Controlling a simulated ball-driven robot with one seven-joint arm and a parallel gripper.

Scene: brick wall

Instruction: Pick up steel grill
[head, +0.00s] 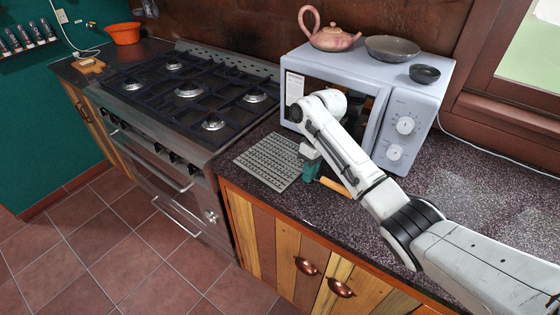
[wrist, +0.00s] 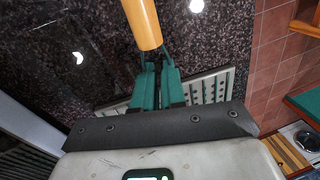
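The steel grill (head: 268,161) is a flat grey perforated plate lying on the dark counter between the stove and the microwave. In the wrist view part of it (wrist: 212,88) shows beside and behind my gripper, mostly on the right; the gripper body hides the rest. My gripper (head: 312,172) is at the grill's right side in the head view, apart from it as far as I can see. Its teal fingers (wrist: 156,66) are close together, with a narrow dark gap. A tan wooden handle-like rod (head: 336,187) ends at the fingertips; I cannot tell whether it is held.
The microwave (head: 402,112) stands close behind my gripper, with a teapot (head: 331,38) and bowls (head: 393,47) on top. The stove (head: 190,88) borders the grill's left. The counter's front edge is near; the counter at right is clear.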

